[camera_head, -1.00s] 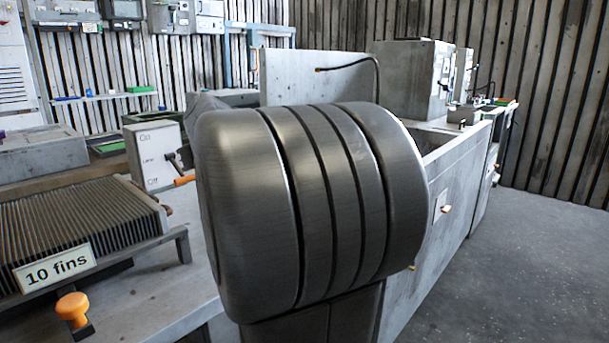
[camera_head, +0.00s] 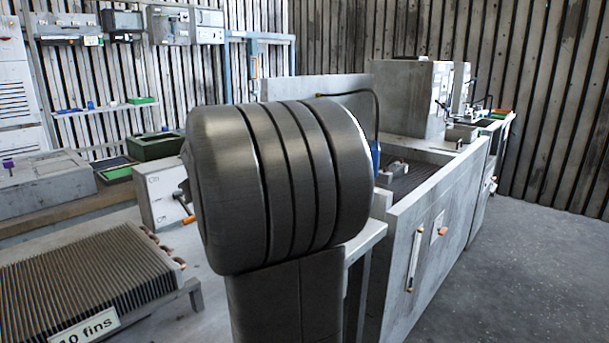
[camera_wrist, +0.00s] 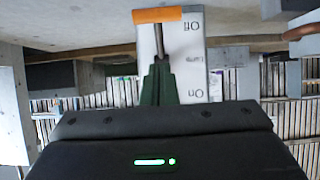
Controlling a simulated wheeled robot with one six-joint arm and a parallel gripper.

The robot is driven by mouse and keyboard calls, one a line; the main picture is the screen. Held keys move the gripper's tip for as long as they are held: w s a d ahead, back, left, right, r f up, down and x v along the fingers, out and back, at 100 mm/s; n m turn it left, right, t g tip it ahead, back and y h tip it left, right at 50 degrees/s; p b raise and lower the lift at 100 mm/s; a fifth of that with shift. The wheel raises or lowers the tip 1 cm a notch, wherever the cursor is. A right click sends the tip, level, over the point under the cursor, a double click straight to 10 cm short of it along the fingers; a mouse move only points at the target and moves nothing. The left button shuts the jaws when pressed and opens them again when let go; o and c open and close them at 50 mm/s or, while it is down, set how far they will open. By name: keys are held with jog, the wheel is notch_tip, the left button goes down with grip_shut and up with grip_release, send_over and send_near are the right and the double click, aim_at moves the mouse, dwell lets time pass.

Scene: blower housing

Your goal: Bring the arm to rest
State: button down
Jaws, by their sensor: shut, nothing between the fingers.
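My gripper (camera_wrist: 159,80) shows in the wrist view as narrow dark green fingers, closed together and empty, beyond its black body. Past the fingertips is a pale switch panel (camera_wrist: 200,65) marked On and Off, appearing upside down. Its lever has an orange handle (camera_wrist: 157,15); the lower end of its rod is hidden behind the fingers. I cannot tell whether the fingers touch the lever.
A grey open-topped bench (camera_head: 425,235) stands to the right, with a grey box (camera_head: 410,95) behind. The floor (camera_head: 540,270) at the right is clear.

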jog(key=shift+w+a+r+g+h+p, duration=0.15)
jog(key=shift+r+g+h+p, duration=0.45)
jog(key=shift+p, duration=1.45)
jog(key=r+p, duration=0.1)
jog(key=p, duration=0.4)
jog(key=shift+w+a+r+h, duration=0.15)
jog(key=shift+h, duration=0.15)
jog(key=r+g+h+p, duration=0.1)
jog(key=p, duration=0.3)
jog(key=w+a+g+h+p, duration=0.1)
jog(key=p, duration=0.4)
jog(key=shift+a+r+p, duration=0.1)
jog(key=shift+r+p, duration=0.2)
jog(key=shift+r, duration=0.1)
jog(key=shift+p, duration=0.35)
jog(key=shift+f, duration=0.1)
